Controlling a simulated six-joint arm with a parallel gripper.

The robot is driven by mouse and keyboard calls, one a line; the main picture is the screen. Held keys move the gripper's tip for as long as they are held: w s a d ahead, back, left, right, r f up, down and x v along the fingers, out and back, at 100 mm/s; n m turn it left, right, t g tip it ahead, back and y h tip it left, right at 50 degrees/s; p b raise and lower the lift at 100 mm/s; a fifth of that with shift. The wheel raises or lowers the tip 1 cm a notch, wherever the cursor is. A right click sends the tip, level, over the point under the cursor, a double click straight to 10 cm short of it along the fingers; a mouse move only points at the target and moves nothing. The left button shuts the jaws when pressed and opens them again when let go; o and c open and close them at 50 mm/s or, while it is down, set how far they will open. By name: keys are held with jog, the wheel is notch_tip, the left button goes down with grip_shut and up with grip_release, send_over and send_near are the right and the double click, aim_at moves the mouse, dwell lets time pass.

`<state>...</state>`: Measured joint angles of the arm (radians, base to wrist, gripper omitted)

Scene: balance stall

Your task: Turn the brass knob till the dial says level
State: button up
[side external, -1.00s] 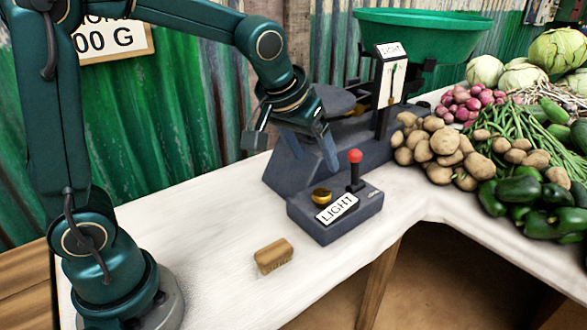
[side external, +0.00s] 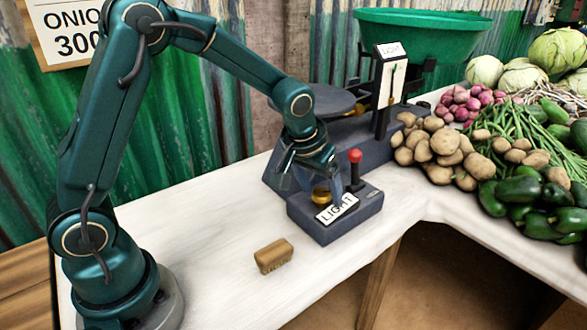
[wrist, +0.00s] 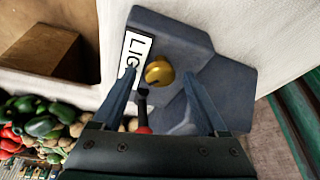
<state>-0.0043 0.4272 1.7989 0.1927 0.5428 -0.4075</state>
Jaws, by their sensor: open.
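The brass knob (side external: 321,195) sits on top of the low grey control box (side external: 335,228) at the front of the scale. My gripper (side external: 322,188) is open and pointing down close over the knob. In the wrist view the knob (wrist: 159,72) lies between the two spread fingertips (wrist: 160,76); I cannot tell whether they touch it. The dial (side external: 390,82) is an upright white face on the scale, with a small "LIGHT" sign above it. A "LIGHT" plate (side external: 337,208) is also on the box. The pointer is too small to read.
A red-topped lever (side external: 355,157) stands on the box just right of my gripper. A wooden brush or block (side external: 273,256) lies on the white counter (side external: 200,260). Potatoes (side external: 438,148) and other vegetables fill the right side.

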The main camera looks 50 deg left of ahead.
jog(key=shift+c, duration=0.3)
grip_shut()
jog(key=shift+m, duration=0.3)
jog(key=m, duration=0.1)
jog(key=m+h, duration=0.1)
jog(key=m, duration=0.1)
jog(key=shift+a+h, duration=0.2)
jog(key=shift+h, duration=0.1)
jog(key=shift+a+m+h, duration=0.1)
jog(key=shift+m+h, duration=0.7)
jog(key=shift+m, duration=1.6)
jog(key=shift+o, duration=0.3)
grip_release()
